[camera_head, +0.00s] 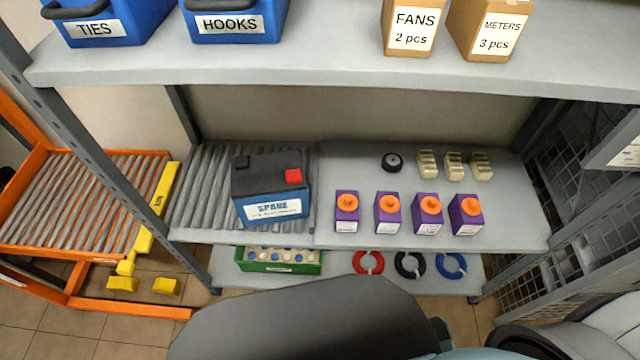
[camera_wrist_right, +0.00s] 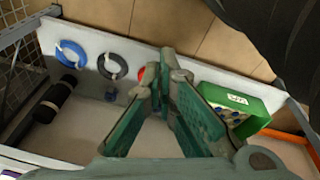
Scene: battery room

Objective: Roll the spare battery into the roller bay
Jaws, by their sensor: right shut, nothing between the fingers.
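The spare battery (camera_head: 270,190) is a blue and black box with a white SPARE label and a red terminal cover. It stands upright on the grey rollers of the roller bay (camera_head: 205,185) in the left part of the middle shelf, near the bay's right side. Bare rollers show to its left. My right gripper (camera_wrist_right: 168,75) shows only in the right wrist view. Its green fingers are shut with nothing between them, above the lower shelf and apart from the battery. My left gripper is in neither view.
An orange roller cart (camera_head: 85,200) with a yellow bar (camera_head: 157,205) stands left of the shelf. Several purple boxes (camera_head: 388,212) stand right of the battery. Below are a green crate (camera_head: 280,267) and cable coils (camera_head: 410,265). My dark arm link covers the bottom centre.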

